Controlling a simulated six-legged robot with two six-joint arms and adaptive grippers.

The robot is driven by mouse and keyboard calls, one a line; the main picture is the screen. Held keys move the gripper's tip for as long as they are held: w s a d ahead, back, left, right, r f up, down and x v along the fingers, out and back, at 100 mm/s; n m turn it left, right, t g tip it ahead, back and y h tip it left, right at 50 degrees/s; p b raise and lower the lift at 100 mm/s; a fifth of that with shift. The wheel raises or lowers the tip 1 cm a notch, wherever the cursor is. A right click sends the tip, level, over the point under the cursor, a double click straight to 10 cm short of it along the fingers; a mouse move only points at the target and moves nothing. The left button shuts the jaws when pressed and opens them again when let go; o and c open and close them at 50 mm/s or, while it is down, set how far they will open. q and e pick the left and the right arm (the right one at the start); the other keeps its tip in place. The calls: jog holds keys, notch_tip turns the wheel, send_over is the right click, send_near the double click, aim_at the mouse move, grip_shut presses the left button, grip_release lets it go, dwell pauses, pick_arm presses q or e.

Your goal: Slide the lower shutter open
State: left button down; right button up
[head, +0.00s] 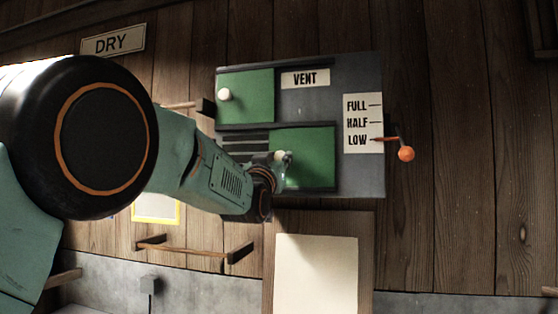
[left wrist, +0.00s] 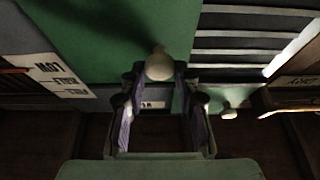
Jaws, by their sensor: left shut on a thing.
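The lower shutter (head: 310,158) is a green panel in the lower track of the grey vent board (head: 318,103). It sits toward the right of its track, with dark horizontal slots (head: 245,143) uncovered to its left. My left gripper (head: 281,158) is at the shutter's left part, shut on its pale round knob, which shows between the fingertips in the left wrist view (left wrist: 159,66). The green shutter face (left wrist: 105,35) fills the upper left there, with the slots (left wrist: 245,45) at right. The upper shutter (head: 252,95), with a white knob (head: 224,94), sits at the left of its track. My right gripper is not in view.
A FULL/HALF/LOW label (head: 363,123) and an orange-ball lever (head: 406,154) at LOW are on the right. A "VENT" sign (head: 305,78) is above. A board with a blank sheet (head: 316,275) hangs below. A wooden rail (head: 190,250) is at lower left.

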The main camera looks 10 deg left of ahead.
pick_arm(q)
jog(key=shift+d+f, duration=0.1)
jog(key=shift+f, duration=0.1)
jog(key=c, duration=1.4)
grip_release()
jog(key=o, duration=0.4)
jog(key=shift+w+d+r, duration=0.1)
jog(key=shift+d, duration=0.1)
jog(key=shift+s+a, duration=0.2)
jog(key=v, duration=1.1)
jog(key=shift+s+d, duration=0.2)
jog(key=shift+s, duration=0.15)
jog(key=shift+a, duration=0.1)
